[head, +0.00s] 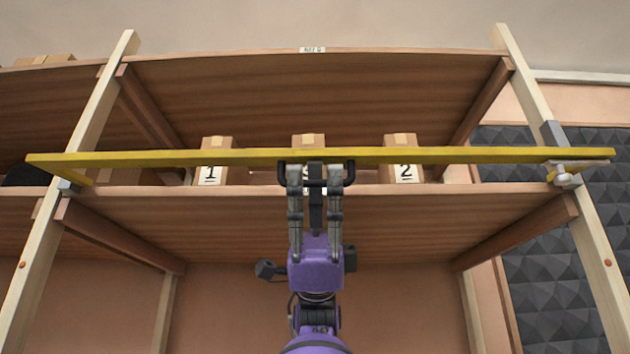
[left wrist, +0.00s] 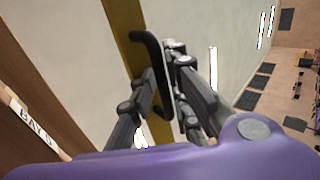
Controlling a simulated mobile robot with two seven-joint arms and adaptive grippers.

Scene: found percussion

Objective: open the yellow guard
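The yellow guard (head: 440,155) is a long bar lying nearly level across the front of the shelf bay, reaching past both wooden posts. It also shows in the left wrist view (left wrist: 128,50). A black handle (head: 283,172) stands out from its middle; it also shows in the left wrist view (left wrist: 150,45). My left gripper (head: 315,180) is at the handle. In the left wrist view, its dark fingers (left wrist: 160,68) lie on both sides of the handle, very close to it. Whether they press on it I cannot tell. My right gripper is not in view.
Boxes marked 1 (head: 211,174) and 2 (head: 404,172) stand on the shelf behind the guard. A third box (head: 308,140) is partly hidden. A metal bracket (head: 565,176) sits by the guard's right end. Wooden posts (head: 585,215) (head: 75,150) flank the bay.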

